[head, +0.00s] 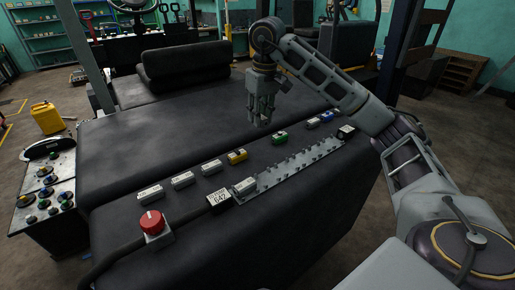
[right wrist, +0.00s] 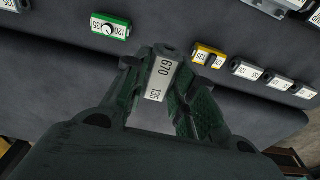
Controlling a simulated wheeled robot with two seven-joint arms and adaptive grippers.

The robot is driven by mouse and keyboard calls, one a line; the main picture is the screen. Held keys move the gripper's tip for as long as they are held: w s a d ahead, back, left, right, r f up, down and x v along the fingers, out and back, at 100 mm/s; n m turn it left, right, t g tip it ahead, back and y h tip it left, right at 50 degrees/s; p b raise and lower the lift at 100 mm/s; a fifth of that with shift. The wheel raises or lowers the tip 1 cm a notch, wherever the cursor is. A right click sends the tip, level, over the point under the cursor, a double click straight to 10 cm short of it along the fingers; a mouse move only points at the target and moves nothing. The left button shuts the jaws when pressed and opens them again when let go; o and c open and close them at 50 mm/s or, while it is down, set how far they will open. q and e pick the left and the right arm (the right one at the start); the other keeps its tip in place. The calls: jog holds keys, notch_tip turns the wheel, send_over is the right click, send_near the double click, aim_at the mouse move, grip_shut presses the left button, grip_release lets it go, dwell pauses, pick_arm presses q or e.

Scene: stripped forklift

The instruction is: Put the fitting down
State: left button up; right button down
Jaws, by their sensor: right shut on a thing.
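My right gripper (head: 262,116) is above the dark cover in the head view, behind the row of fittings. It is shut on a grey-white fitting (right wrist: 163,77) marked 670 and 135, seen between the fingers in the right wrist view. In the head view the fingers mostly hide this fitting. Below it is the dark surface (right wrist: 150,45); I cannot tell whether it touches. A green fitting (head: 280,138) and a yellow fitting (head: 237,156) stand on either side of the gripper, also in the right wrist view (right wrist: 110,28). My left gripper is out of view.
Several white fittings (head: 182,180) continue the row leftward; a blue one (head: 327,117) is at its right. A toothed rail (head: 300,160) runs in front, with a fitting (head: 244,187) at its left end. A red knob (head: 152,222) stands front left. The cover behind is clear.

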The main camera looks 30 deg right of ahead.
jog(key=shift+s, duration=0.1)
send_over(259, 150)
jog(key=shift+s+d+f, duration=0.1)
jog(key=shift+s+f, duration=0.05)
jog(key=shift+f, duration=2.95)
jog(key=shift+f+p, duration=0.1)
jog(key=shift+p, duration=0.2)
jog(key=shift+f, duration=1.8)
jog(key=c, duration=1.2)
grip_release()
jog(key=shift+f, duration=0.1)
jog(key=shift+o, duration=0.2)
